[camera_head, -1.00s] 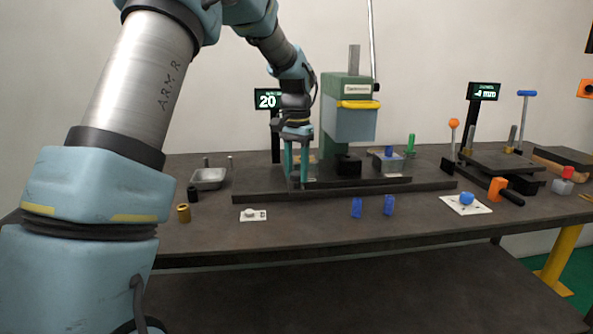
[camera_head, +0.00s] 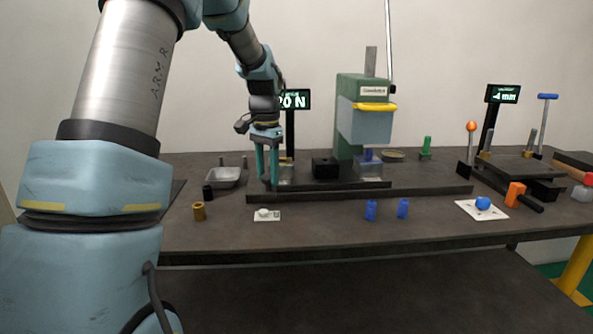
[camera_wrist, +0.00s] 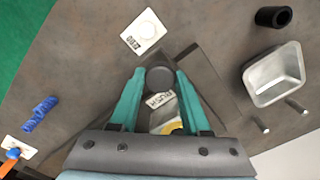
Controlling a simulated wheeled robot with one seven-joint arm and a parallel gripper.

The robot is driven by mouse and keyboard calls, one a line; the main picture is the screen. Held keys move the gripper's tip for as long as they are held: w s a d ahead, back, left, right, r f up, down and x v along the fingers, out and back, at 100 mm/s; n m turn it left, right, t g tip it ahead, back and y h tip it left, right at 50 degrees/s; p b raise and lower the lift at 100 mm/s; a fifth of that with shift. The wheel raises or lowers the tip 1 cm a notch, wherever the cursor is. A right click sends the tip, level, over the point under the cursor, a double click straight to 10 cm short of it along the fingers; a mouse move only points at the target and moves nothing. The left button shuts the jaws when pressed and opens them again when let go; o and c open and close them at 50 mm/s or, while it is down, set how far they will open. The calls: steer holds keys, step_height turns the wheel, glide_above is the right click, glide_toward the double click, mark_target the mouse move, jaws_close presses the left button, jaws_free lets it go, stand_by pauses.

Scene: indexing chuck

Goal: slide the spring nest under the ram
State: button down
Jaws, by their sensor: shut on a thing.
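The press has a green column (camera_head: 362,90) and a blue-grey ram block (camera_head: 365,124) with a yellow bar. On a long dark rail (camera_head: 420,190) stand a clear nest (camera_head: 370,168) with a blue piece on it and a black block (camera_head: 326,167) to its left. The clear nest is below the ram. My gripper (camera_head: 267,184) is at the rail's left end, shut on a dark round knob (camera_wrist: 160,77) in the wrist view. Another pale nest (camera_head: 286,172) is partly hidden behind my fingers. A small label (camera_wrist: 159,99) is beside the knob; I cannot tell which nest is the spring one.
A metal tray (camera_head: 224,178), a black cup (camera_head: 207,191) and a brass cylinder (camera_head: 199,211) are at left. A white card (camera_head: 267,215) and two blue pieces (camera_head: 371,210) (camera_head: 402,208) lie in front of the rail. An orange-handled tool (camera_head: 515,194) is at right.

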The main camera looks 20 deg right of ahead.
steer(key=shift+w+a, duration=0.25)
steer(key=shift+a, duration=0.9)
steer(key=shift+c, duration=1.8)
jaws_free()
step_height(320, 180, up, 11)
steer(key=b, duration=0.1)
steer(key=shift+f, duration=0.15)
